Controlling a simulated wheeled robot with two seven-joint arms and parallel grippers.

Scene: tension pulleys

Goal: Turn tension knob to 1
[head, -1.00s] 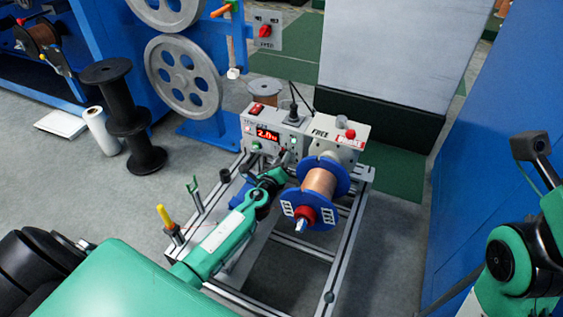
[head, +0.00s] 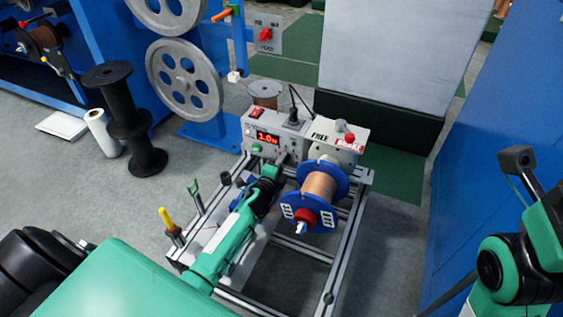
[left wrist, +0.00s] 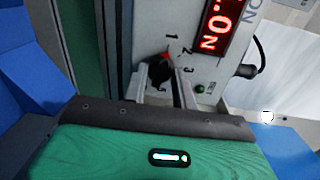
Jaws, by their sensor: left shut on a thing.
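The tension knob (left wrist: 160,72) is black with a red pointer mark and shows in the left wrist view beside the printed numbers 1, 2 and 3. Its red mark points up, near the 1. My left gripper (left wrist: 161,92) is shut on the knob, with one finger on each side. In the head view my left gripper (head: 277,172) reaches the front of the grey control box (head: 283,139), and the knob is hidden there behind my arm. The red display (head: 268,138) appears to read 1.0N; its first digit is cut off in the left wrist view (left wrist: 216,27).
A copper wire spool with blue flanges (head: 319,186) stands close right of my left gripper. A yellow-handled tool (head: 166,218) and a green hook (head: 194,190) stand on the frame (head: 345,250) at left. A black spool (head: 128,120) is on the floor.

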